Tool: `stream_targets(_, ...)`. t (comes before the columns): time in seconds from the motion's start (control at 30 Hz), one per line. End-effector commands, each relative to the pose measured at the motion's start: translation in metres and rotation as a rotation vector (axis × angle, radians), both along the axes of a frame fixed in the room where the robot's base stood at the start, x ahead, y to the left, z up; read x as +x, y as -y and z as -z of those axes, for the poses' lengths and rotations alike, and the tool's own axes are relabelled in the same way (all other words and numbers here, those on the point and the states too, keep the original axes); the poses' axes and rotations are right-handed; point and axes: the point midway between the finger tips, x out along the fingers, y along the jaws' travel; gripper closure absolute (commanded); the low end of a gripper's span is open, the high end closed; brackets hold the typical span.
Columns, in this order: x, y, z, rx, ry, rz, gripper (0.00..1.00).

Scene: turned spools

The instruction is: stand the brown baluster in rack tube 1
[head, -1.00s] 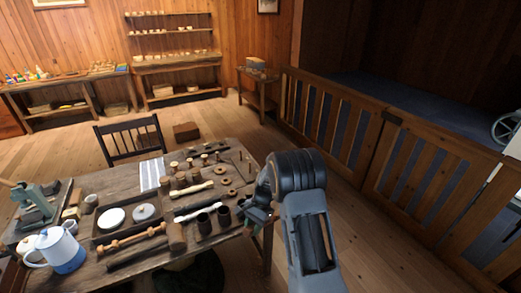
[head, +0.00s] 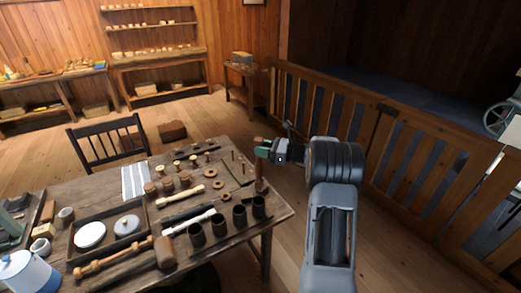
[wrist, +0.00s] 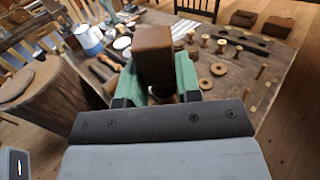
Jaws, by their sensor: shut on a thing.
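The brown baluster (head: 260,172) is upright in my gripper (head: 264,149), whose green jaws are shut on it near its top. In the wrist view its square brown end (wrist: 153,55) stands up between the green jaws (wrist: 155,85). In the head view its lower end shows just above the rightmost of several dark rack tubes (head: 258,208); I cannot tell whether it is inside or behind the rim. The other tubes (head: 239,217) stand in a row to its left and look empty. No tube number is readable. The wrist view hides the baluster's lower end.
A pegged board (head: 238,170) lies behind the tubes. A blue-white jug (head: 28,278) stands front left. A slatted rail (head: 330,110) runs at the right.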

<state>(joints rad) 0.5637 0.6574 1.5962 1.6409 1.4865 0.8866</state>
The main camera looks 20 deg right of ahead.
Motion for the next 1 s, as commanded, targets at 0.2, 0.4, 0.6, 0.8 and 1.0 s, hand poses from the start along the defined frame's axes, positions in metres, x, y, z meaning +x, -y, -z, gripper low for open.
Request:
stream_targets(0.2, 0.001, -0.004, 0.011, 0.0, 0.0, -0.006, 0.94)
stream_targets(0.4, 0.001, -0.003, 0.027, -0.001, 0.001, -0.005, 0.94)
stream_targets(0.6, 0.0, -0.002, 0.043, -0.001, 0.0, -0.003, 0.94)
stream_targets(0.8, 0.0, -0.001, 0.053, -0.001, 0.0, -0.002, 0.94)
stream_targets(1.0, 0.0, -0.001, 0.053, -0.001, 0.0, -0.002, 0.94)
